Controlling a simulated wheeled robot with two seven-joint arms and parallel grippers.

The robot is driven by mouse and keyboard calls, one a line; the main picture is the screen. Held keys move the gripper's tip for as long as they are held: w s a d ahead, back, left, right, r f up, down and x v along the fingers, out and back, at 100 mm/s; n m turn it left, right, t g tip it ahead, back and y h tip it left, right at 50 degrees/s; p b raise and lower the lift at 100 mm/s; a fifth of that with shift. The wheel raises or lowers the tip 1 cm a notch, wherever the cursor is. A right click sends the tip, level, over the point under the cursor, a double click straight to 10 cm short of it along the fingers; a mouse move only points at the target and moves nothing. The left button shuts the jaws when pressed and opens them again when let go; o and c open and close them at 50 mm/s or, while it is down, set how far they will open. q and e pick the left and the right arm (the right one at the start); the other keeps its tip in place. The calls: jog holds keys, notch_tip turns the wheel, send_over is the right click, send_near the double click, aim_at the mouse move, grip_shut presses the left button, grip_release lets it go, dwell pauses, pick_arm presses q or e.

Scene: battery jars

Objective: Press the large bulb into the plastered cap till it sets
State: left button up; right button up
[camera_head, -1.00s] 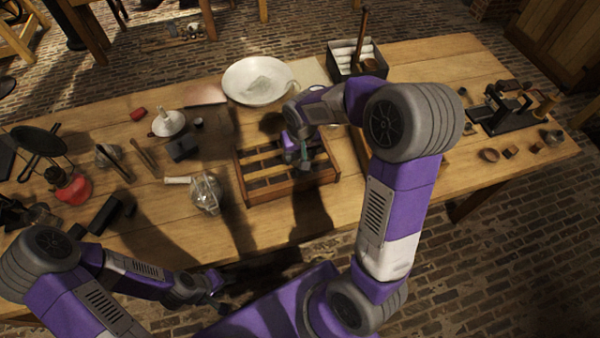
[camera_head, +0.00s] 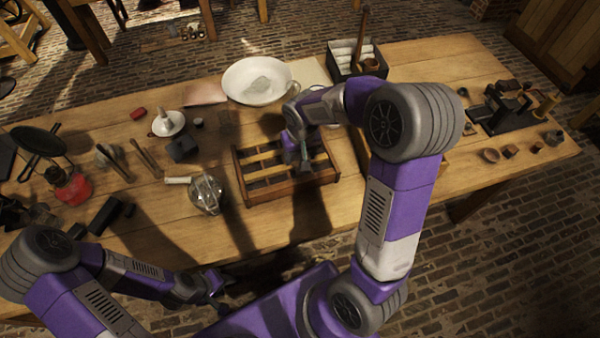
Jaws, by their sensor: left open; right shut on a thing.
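My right gripper (camera_head: 303,150) points down over the wooden compartment tray (camera_head: 290,188). It is shut on a small, slim greyish-teal thing (camera_head: 304,159), upright above or in the tray. I cannot tell whether this is the large bulb, and its lower end is hard to make out. The plastered cap cannot be told apart with certainty. A clear round glass vessel (camera_head: 207,195) stands left of the tray, beside a short pale rod (camera_head: 178,180). My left gripper (camera_head: 218,283) is open and empty at the table's front edge, away from these things.
A large white bowl (camera_head: 240,84) stands behind the tray. A white dish with a funnel-like top (camera_head: 168,123) and a dark block (camera_head: 182,149) are to the left. A black box (camera_head: 340,66) stands at the back. Bare tabletop (camera_head: 160,225) lies in front of the glass vessel.

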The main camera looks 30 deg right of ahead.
jog(key=o, duration=1.2)
jog(key=shift+o, duration=0.2)
jog(key=r, duration=0.2)
jog(key=r+p, duration=0.1)
jog(key=r, duration=0.2)
jog(key=s+r, duration=0.1)
jog(key=r, duration=0.1)
jog(key=shift+a+r+p, duration=0.1)
jog(key=shift+r+p, duration=0.15)
jog(key=shift+p, duration=0.15)
